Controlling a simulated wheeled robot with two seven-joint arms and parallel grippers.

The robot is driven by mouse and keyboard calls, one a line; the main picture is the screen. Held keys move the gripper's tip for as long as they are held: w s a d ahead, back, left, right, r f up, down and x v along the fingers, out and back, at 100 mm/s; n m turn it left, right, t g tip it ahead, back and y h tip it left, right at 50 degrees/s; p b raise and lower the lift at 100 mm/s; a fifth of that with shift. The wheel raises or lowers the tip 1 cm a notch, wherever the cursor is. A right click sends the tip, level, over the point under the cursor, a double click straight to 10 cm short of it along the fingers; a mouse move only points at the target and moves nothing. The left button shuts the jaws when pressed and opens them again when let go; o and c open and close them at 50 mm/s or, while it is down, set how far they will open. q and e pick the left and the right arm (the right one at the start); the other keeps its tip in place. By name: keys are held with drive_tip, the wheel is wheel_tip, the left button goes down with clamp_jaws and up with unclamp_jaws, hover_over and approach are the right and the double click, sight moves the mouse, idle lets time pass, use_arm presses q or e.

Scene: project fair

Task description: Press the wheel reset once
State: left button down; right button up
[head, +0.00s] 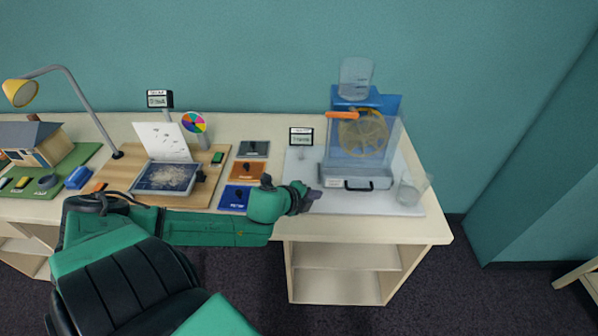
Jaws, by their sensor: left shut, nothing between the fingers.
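A water-wheel rig with a yellow wheel (364,133) in a clear, blue-backed case (375,103) stands on a white board (375,208) at the right of the table. An orange lever (342,115) sticks out left near its top. A small display (301,136) stands on the board left of the case. A multicoloured disc (194,122) stands further left, with a green-topped switch (217,158) near it. I cannot tell which part is the wheel reset. My left gripper (312,198) is shut and empty, at the board's front-left edge. My right gripper is not in view.
Blue (234,198), orange (247,170) and grey (253,149) plates lie left of the board. A clear cup (410,190) stands at its right end. A tilted panel (166,178), a lamp (20,92) and a model house (35,146) stand further left.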

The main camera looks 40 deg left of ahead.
use_arm(q)
drive_tip(key=w+a+r+m+g+h, duration=0.1)
drive_tip(key=a+r+m, duration=0.6)
drive_tip(key=m, duration=0.3)
drive_tip(key=shift+w+a+g, duration=0.25)
drive_tip(key=shift+a+g, duration=0.15)
drive_tip(key=shift+a, duration=0.45)
wheel_tip(320, 180, down, 9)
drive_tip(key=b, duration=0.8)
drive_tip(key=shift+r, duration=0.1)
idle(0.3)
drive_tip(key=shift+f+b, duration=0.4)
